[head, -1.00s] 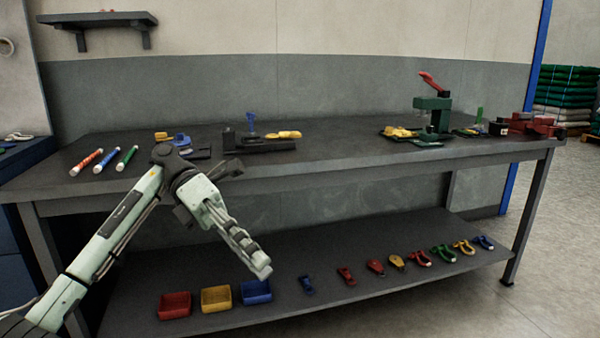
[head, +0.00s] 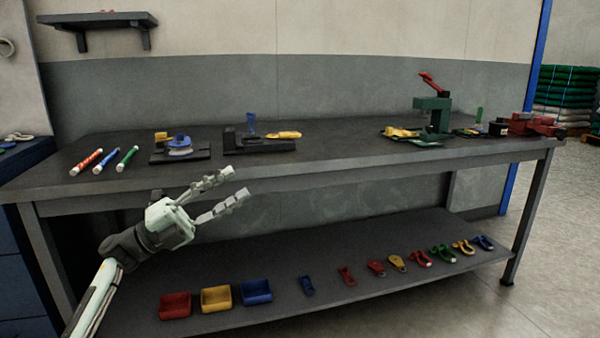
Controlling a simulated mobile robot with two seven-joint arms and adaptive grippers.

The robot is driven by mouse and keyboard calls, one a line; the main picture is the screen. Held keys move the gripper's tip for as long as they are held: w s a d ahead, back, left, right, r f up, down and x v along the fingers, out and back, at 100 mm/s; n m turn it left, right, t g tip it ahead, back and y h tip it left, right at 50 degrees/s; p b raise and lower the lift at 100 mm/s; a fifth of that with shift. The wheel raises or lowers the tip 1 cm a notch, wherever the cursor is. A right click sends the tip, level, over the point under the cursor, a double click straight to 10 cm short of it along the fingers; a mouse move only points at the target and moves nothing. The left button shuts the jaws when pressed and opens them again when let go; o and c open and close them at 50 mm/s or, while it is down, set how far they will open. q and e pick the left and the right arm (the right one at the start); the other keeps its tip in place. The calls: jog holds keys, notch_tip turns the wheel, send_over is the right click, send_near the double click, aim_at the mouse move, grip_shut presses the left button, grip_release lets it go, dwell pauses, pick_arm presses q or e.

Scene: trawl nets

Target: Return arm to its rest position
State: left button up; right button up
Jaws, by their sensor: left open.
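My left arm comes in from the lower left. Its gripper (head: 240,184) is open and empty, with two pale jointed fingers spread apart and pointing right. It is in front of the workbench (head: 330,165), around the height of the bench's front edge and above the lower shelf in the picture. Nothing is between the fingers, and I see no contact with the bench. My right gripper is not in view.
On the bench top lie red, blue and green tubes (head: 107,160), a dark fixture with blue and yellow parts (head: 180,152), another fixture (head: 258,143), a green press (head: 432,114) and a red vise (head: 535,125). The lower shelf (head: 330,262) holds red, yellow and blue bins (head: 216,299) and several small tools.

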pick_arm(q)
jog(key=w+a+f+n+t+y, duration=0.2)
jog(key=w+a+n+t+y, duration=1.3)
jog(key=a+n+y, duration=0.6)
jog(key=s+a+f+n+g+y, duration=0.1)
jog(key=a+f+n+g+y, duration=0.2)
jog(key=f+n+g, duration=0.45)
jog(key=s+a+f+n+g+y, duration=0.1)
jog(key=a+f+n+g+y, duration=0.3)
jog(key=f, duration=0.7)
jog(key=s+d+f+g+h, duration=0.2)
jog(key=s+d+f, duration=0.2)
jog(key=s+f, duration=0.8)
jog(key=s+d+f+g+h, duration=0.2)
jog(key=s+d+f+g, duration=0.15)
jog(key=s+f, duration=0.85)
jog(key=s+d+f+g, duration=0.1)
jog(key=s+d+f, duration=0.1)
jog(key=s+f, duration=0.2)
jog(key=s+d+f+g, duration=0.1)
jog(key=s+d+f, duration=0.2)
jog(key=s, duration=0.8)
jog(key=s+d+f+h, duration=0.1)
jog(key=s+d+f, duration=0.1)
jog(key=s+f, duration=0.3)
jog(key=s, duration=0.3)
jog(key=shift+s+d+f+n+g, duration=0.15)
jog(key=shift+s+f+n+g, duration=0.05)
jog(key=shift+n+g, duration=0.2)
